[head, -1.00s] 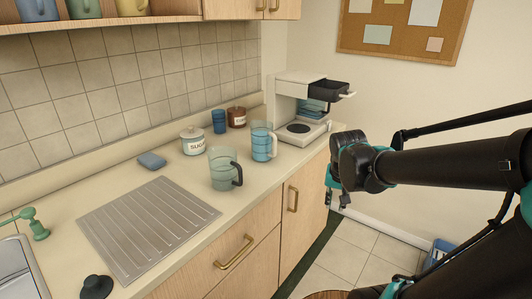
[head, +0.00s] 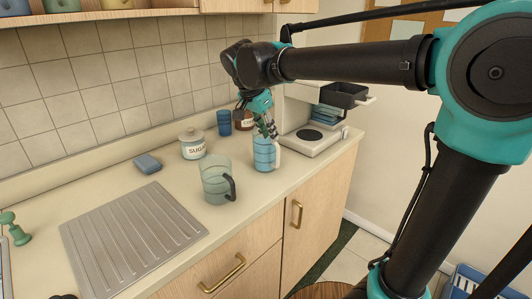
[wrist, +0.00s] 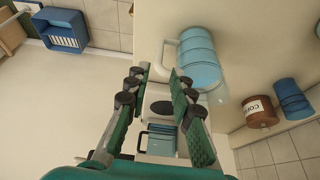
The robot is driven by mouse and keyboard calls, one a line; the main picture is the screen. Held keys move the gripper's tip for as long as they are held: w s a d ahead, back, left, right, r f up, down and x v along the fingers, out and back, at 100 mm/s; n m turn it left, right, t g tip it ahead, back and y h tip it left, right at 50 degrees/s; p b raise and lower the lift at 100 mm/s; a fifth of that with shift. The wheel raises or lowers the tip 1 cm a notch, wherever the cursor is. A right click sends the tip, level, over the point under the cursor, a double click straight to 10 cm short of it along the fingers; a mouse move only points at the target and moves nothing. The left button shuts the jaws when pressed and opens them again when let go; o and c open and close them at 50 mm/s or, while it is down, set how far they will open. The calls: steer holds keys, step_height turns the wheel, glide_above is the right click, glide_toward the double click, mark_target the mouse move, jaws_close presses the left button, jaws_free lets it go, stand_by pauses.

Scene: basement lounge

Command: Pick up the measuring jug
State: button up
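A blue clear jug (head: 264,155) with ring marks and a pale handle stands upright on the counter, left of the coffee maker. In the wrist view the blue jug (wrist: 200,62) is beyond my fingertips, its handle (wrist: 167,55) facing the gap between them. A grey-green clear jug (head: 215,182) with a dark handle stands to its front left; I cannot tell which is the measuring jug. My gripper (head: 267,130) points down at the blue jug's top, partly covering it. In the wrist view my gripper (wrist: 160,76) is open with nothing held between its fingers.
A coffee maker (head: 318,140) stands close right of the blue jug. A brown coffee jar (head: 243,121), blue cups (head: 224,122) and a sugar jar (head: 192,146) stand behind. A sponge (head: 147,163) and a ribbed drainboard (head: 130,240) are left. A shelf (head: 110,18) hangs above.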

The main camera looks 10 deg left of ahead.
mark_target(277, 154)
steer(key=x, duration=1.2)
steer(key=shift+s+f, duration=0.1)
steer(key=shift+f, duration=0.1)
steer(key=shift+c, duration=0.6)
jaws_close()
